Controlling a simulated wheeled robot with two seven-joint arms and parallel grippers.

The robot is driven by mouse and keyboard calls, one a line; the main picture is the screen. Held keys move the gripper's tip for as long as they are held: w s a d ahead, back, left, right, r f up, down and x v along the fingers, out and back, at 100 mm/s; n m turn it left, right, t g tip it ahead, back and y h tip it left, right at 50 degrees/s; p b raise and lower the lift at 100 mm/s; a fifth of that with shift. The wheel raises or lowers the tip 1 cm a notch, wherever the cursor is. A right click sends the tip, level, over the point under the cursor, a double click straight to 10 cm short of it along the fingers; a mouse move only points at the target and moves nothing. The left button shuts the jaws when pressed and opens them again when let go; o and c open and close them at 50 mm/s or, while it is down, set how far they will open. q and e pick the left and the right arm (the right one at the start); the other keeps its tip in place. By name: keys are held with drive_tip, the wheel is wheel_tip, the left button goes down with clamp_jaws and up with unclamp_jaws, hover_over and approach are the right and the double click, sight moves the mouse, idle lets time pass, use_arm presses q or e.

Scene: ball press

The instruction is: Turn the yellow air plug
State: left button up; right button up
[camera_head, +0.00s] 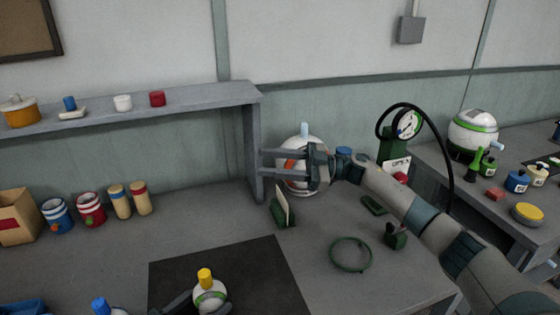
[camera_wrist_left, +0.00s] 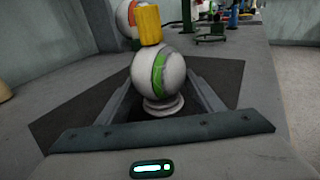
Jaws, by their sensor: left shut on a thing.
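A white ball (camera_head: 207,297) with a green band stands on the dark mat at the bottom of the head view. The yellow air plug (camera_head: 204,277) sticks up from its top. In the left wrist view the plug (camera_wrist_left: 150,25) leans slightly on top of the ball (camera_wrist_left: 158,75). My left gripper (camera_head: 195,302) is shut on the ball, low down, with one finger on each side; the plug is clear of the fingers. My right gripper (camera_head: 266,162) is open, its fingers pointing left in front of another white ball (camera_head: 312,137) with an orange band and pale blue plug.
The dark mat (camera_head: 255,262) has free room right of the ball. A green ring (camera_head: 350,254) and a green card holder (camera_head: 284,212) lie further right. A shelf (camera_head: 190,97) stands behind, with several cans below. A pressure gauge (camera_head: 408,124) with a black hose stands at back right.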

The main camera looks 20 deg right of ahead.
drive_tip(key=shift+t, duration=0.9)
drive_tip(key=shift+w+d+r, duration=0.5)
drive_tip(key=shift+d+r, duration=0.3)
drive_tip(key=shift+r, duration=0.05)
drive_tip(key=shift+w+d+r, duration=0.45)
drive_tip(key=shift+d+r, duration=0.3)
drive_tip(key=shift+r, duration=0.1)
drive_tip(key=s+a+f+m+g+h, duration=0.3)
drive_tip(key=s+a+m+h, duration=0.4)
drive_tip(key=m, duration=1.1)
drive_tip(key=s+a+f+m+g+h, duration=0.3)
drive_tip(key=s+a+m+h, duration=0.4)
drive_tip(key=s+a+m, duration=0.4)
drive_tip(key=a+m+g, duration=0.1)
drive_tip(key=m, duration=0.5)
drive_tip(key=shift+s+a+f+m, duration=0.2)
drive_tip(key=shift+f+m, duration=0.15)
drive_tip(key=shift+m, duration=0.05)
drive_tip(key=shift+f, duration=0.1)
